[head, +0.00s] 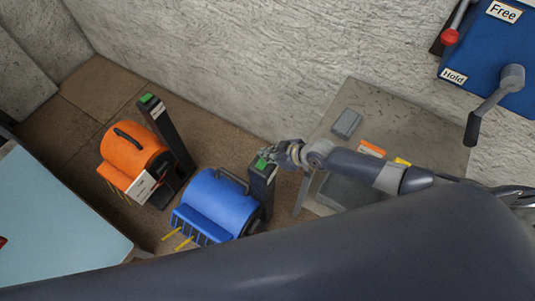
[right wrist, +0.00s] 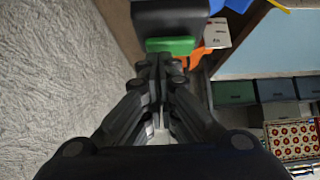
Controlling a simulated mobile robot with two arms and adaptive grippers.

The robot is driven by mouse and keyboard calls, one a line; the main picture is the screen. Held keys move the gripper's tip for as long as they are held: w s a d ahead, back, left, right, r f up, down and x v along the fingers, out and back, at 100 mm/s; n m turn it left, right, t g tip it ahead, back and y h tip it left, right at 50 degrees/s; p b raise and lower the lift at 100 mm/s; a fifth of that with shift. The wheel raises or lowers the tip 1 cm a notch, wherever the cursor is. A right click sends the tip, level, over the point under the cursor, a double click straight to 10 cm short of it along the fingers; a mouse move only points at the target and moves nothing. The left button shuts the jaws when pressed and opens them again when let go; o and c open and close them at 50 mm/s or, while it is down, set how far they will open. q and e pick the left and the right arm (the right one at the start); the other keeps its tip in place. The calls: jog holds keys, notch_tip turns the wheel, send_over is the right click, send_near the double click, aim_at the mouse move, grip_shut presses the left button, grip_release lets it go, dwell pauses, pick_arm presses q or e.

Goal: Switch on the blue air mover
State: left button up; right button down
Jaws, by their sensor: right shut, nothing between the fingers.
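The blue air mover (head: 215,204) stands on the floor near the wall. A dark post (head: 262,185) with a green switch (head: 260,163) on top stands at its right side. My right gripper (head: 271,154) is shut and empty, its tips right at the green switch. In the right wrist view the closed fingertips (right wrist: 160,60) overlap the lower edge of a green switch (right wrist: 171,46); I cannot tell whether they touch it. A bit of blue (right wrist: 218,5) shows at that view's top edge. My left gripper is not in view.
An orange air mover (head: 132,155) with its own dark post and green switch (head: 146,99) stands to the left. A grey table (head: 400,110) holding small items is under my right arm. A light blue surface (head: 55,225) is at left. A blue panel with levers (head: 495,65) is on the wall.

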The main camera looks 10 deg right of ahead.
dwell(0.3)
jog(key=shift+w+d+f+b, duration=0.1)
jog(key=shift+f+b, duration=0.4)
jog(key=shift+b, duration=0.3)
jog(key=shift+r, duration=0.15)
jog(key=shift+p, duration=0.3)
